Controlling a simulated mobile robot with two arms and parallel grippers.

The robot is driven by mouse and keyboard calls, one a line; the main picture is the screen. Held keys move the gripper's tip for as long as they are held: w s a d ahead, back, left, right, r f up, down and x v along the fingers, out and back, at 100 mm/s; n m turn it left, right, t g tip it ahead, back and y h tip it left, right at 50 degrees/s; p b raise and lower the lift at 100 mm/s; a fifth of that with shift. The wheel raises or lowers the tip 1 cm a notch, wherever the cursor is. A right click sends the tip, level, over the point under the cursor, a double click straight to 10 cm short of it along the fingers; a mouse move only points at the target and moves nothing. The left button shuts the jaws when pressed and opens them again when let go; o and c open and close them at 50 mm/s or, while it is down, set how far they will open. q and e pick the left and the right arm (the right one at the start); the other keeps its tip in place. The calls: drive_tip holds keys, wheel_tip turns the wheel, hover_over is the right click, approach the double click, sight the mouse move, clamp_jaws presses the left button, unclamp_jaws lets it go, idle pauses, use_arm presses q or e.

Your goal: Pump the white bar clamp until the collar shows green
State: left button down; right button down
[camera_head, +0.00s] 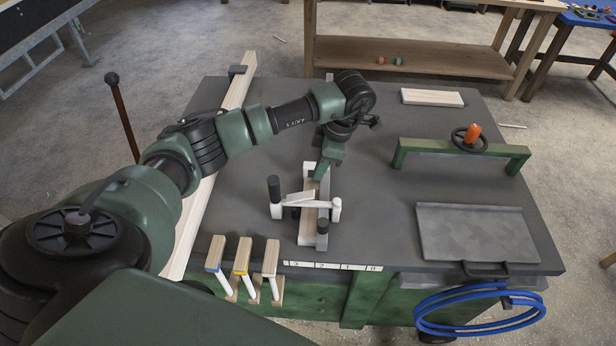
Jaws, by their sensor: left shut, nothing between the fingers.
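The white bar clamp (292,206) is on the dark bench top, around a light wooden piece (307,232) and a grey bar. An upright handle with a dark grip (274,190) stands at its left, and a short white post (337,208) at its right. I cannot make out a collar or its colour. My left gripper (319,176) reaches in from the upper left, just behind the clamp. It is shut and empty; its fingertips are small and partly merge with the clamp, so I cannot tell whether they touch it. My right gripper is not in view.
A long timber (205,195) runs along the bench's left side. A green frame with a handwheel (468,138), a grey plate (476,232) and a blue hose coil (480,310) are at the right.

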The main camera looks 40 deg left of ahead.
sight(312, 194)
use_arm(q)
drive_tip(key=shift+f, duration=0.1)
drive_tip(key=shift+b+x, duration=1.85)
drive_tip(key=shift+x, duration=1.55)
drive_tip(key=b+x, duration=0.2)
drive_tip(key=x, duration=0.1)
drive_tip(key=shift+w+d+f+b, duration=0.1)
drive_tip(key=shift+d+f+b, duration=0.15)
drive_tip(key=shift+b, duration=0.1)
drive_tip(key=shift+r+p, duration=0.4)
drive_tip(key=shift+r, duration=0.05)
drive_tip(key=shift+w+d+r+b, duration=0.15)
drive_tip(key=shift+w+d+r, duration=0.25)
drive_tip(key=shift+d, duration=0.3)
drive_tip(key=shift+w+d+r+b, duration=0.15)
drive_tip(key=shift+w+d, duration=0.35)
drive_tip(key=shift+d, duration=0.2)
